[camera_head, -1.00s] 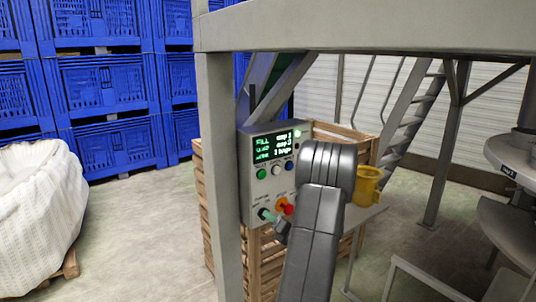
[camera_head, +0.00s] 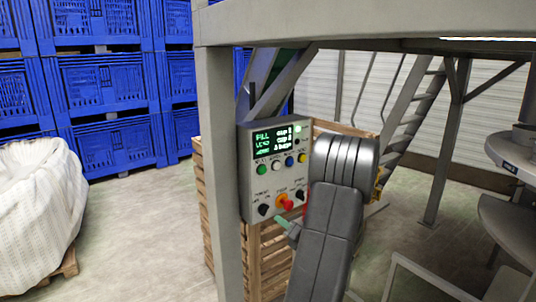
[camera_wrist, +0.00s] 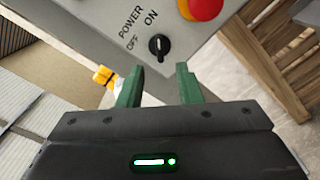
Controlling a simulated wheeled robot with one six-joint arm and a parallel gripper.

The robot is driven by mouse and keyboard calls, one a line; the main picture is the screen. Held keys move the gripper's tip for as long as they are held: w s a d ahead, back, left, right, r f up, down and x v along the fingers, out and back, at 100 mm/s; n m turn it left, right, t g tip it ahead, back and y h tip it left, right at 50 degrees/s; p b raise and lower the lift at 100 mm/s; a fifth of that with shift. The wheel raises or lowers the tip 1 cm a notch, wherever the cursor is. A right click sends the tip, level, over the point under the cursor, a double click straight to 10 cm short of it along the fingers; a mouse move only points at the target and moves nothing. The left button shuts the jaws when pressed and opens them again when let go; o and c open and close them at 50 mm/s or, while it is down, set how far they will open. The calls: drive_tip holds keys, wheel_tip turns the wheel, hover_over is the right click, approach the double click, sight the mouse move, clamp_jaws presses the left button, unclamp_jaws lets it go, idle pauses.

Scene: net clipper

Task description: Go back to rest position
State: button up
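The grey control panel (camera_head: 248,180) is fixed to the post, with a lit screen (camera_head: 280,139) of green and white text. The black power knob (camera_head: 264,209) is at its lower left. In the wrist view this knob (camera_wrist: 158,46) stands just beyond and between my green fingertips. My gripper (camera_wrist: 158,80) is open and empty, its two fingers well apart. In the head view my gripper (camera_head: 287,228) is below and right of the power knob, apart from it. My arm hides part of the panel's right side and what lies behind.
A red button (camera_head: 286,204) on an orange base is on the panel. A wooden crate (camera_head: 273,265) stands behind. The metal post (camera_head: 221,160) and overhead beam (camera_head: 360,22) frame the panel. A white bulk bag (camera_head: 40,215) is at left. Blue crates (camera_head: 105,88) are stacked behind.

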sight(266, 210)
drive_tip(key=p+x, duration=0.1)
drive_tip(key=x, duration=0.7)
drive_tip(key=n+b, duration=0.1)
drive_tip(key=n, duration=0.2)
drive_tip(key=shift+s, duration=0.2)
drive_tip(key=n, duration=0.2)
drive_tip(key=shift+n+b, duration=0.3)
drive_tip(key=shift+b, duration=0.05)
drive_tip(key=n, duration=0.5)
drive_tip(key=shift+a+r+b, duration=0.1)
drive_tip(key=shift+b, duration=0.2)
drive_tip(key=shift+s+a, duration=0.1)
drive_tip(key=shift+s, duration=0.05)
